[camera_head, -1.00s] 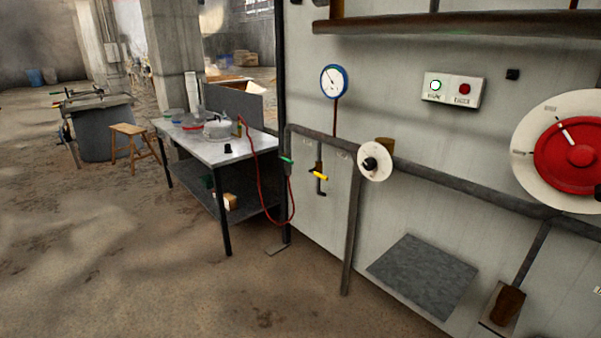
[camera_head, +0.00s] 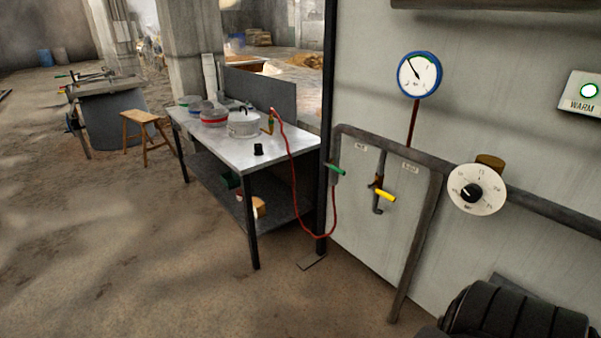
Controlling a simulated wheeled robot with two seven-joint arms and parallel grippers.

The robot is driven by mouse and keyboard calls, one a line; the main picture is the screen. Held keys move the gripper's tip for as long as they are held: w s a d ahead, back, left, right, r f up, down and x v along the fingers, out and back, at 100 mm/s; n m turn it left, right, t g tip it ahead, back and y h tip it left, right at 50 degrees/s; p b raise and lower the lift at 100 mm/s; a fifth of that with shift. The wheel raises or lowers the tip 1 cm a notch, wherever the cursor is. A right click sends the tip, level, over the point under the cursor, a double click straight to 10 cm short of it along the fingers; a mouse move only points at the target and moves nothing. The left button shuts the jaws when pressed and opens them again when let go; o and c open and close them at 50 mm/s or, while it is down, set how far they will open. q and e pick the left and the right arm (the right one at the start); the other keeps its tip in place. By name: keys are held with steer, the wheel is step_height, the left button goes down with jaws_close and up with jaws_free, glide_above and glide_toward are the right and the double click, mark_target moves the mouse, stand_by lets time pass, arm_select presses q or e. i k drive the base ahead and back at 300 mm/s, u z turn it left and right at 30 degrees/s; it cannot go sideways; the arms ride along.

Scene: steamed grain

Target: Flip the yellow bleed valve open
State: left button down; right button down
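The yellow bleed valve handle (camera_head: 385,195) sits on a short dark vertical pipe (camera_head: 379,180) that drops from the grey horizontal pipe and ends in a small bent outlet. The handle points out to the right and slightly down. A black ribbed part (camera_head: 515,318) at the bottom right is probably my own arm; its gripper is outside the frame. Neither gripper shows, and nothing touches the yellow handle.
A green handle (camera_head: 334,169) sits left of the valve, with a red hose (camera_head: 293,185) near it. A white dial (camera_head: 477,189) is to the right and a blue-rimmed gauge (camera_head: 419,74) above. A metal table (camera_head: 222,150) stands left. The floor in front is clear.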

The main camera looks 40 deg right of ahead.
mark_target(378, 190)
steer(key=u, duration=0.1)
steer(key=i, duration=1.7)
steer(key=z, duration=0.9)
steer(key=i, duration=0.95)
steer(key=z, duration=1.4)
steer(key=i, duration=0.35)
steer(key=z, duration=0.25)
